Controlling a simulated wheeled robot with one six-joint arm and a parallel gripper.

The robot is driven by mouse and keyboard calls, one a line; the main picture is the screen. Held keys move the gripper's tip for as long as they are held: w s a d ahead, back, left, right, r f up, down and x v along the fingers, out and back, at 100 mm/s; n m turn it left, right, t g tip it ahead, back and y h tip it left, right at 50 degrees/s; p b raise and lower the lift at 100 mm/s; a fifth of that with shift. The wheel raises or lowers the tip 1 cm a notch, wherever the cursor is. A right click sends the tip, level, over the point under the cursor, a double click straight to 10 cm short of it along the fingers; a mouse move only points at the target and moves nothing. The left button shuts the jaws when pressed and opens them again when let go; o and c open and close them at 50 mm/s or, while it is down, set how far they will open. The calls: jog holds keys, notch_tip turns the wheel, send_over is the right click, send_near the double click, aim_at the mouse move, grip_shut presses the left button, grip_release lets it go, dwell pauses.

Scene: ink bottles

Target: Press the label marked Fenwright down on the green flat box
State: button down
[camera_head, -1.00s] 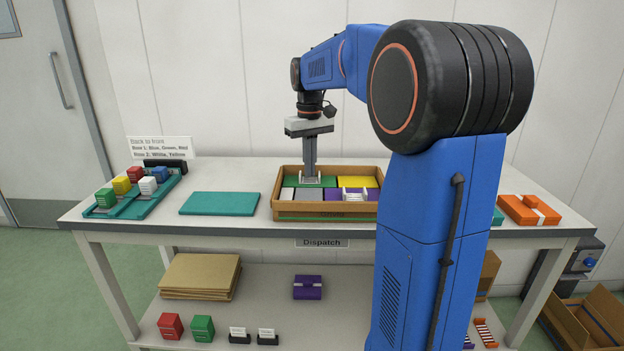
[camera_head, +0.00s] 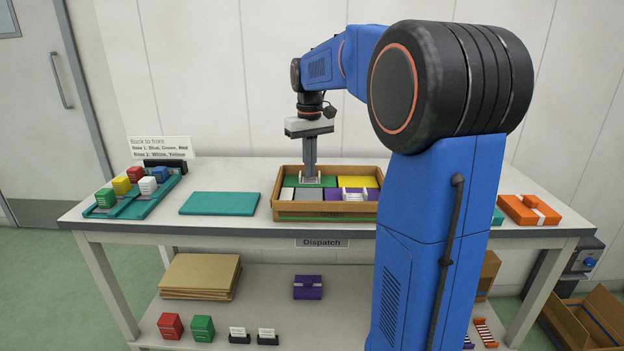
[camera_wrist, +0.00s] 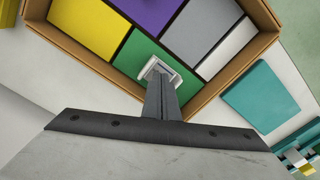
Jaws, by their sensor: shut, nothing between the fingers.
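The green flat box (camera_head: 290,182) lies at the back left inside a wooden tray on the table. It also shows in the wrist view (camera_wrist: 192,88). A small white label (camera_wrist: 151,66) lies on the green box, and its print cannot be read. My gripper (camera_head: 311,178) points straight down over the green box with its fingers together and nothing between them. In the wrist view the fingertips (camera_wrist: 160,76) overlap the label and hide part of it. They look to be on or very close to it; exact contact is hard to tell.
The wooden tray (camera_head: 282,208) also holds yellow (camera_head: 362,182), purple (camera_head: 355,196), grey and white blocks beside the green box. Its walls rise around my fingers. A teal mat (camera_head: 219,204) lies to the left, and a rack of coloured bottles (camera_head: 132,198) stands farther left.

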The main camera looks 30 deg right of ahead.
aim_at(310, 180)
jog(key=shift+f, duration=0.55)
dwell(0.7)
notch_tip(310, 180, up, 7)
dwell(1.1)
dwell(0.5)
